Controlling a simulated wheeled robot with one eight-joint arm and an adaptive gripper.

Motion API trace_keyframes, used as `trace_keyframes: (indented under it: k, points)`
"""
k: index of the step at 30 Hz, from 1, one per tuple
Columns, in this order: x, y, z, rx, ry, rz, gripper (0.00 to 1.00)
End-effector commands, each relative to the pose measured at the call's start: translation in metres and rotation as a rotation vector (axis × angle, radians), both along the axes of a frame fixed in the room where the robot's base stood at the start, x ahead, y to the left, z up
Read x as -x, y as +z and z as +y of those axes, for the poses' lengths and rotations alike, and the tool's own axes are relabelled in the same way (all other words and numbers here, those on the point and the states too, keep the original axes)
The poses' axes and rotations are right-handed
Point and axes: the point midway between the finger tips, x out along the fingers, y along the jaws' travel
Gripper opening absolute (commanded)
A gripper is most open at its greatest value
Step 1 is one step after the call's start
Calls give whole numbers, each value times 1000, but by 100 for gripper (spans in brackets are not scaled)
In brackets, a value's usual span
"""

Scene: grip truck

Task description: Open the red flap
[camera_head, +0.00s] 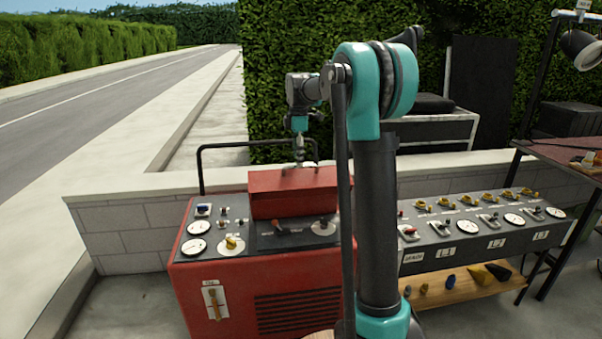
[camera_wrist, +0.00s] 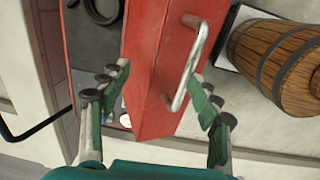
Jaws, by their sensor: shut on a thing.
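The red flap (camera_head: 294,192) is on the red control cabinet (camera_head: 225,270), seen as a red box-like lid behind the dials. In the wrist view the flap (camera_wrist: 155,60) shows as a red panel with a curved metal handle (camera_wrist: 190,65). My gripper (camera_head: 299,163) is at the flap's top. In the wrist view my gripper (camera_wrist: 160,75) has one finger on each side of the red panel, the right one close against the handle. It is shut on the flap at its handle, though the exact contact is hard to see.
A grey labelled panel with dials and levers (camera_head: 475,228) stands to the right, above a wooden shelf (camera_head: 465,287). A low block wall (camera_head: 120,232) runs behind the cabinet. A barrel (camera_wrist: 280,60) and a black coil (camera_wrist: 98,10) show in the wrist view.

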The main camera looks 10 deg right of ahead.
Motion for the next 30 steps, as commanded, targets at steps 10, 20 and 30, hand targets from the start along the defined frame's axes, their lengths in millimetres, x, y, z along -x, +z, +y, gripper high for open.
trace_keyframes:
  k: [10, 20, 30]
  points:
    - [-80, 12, -2, 3, -1, -16, 0]
    - [-119, 14, -1, 1, 0, -13, 0]
    - [-130, 14, 0, 0, 1, -13, 0]
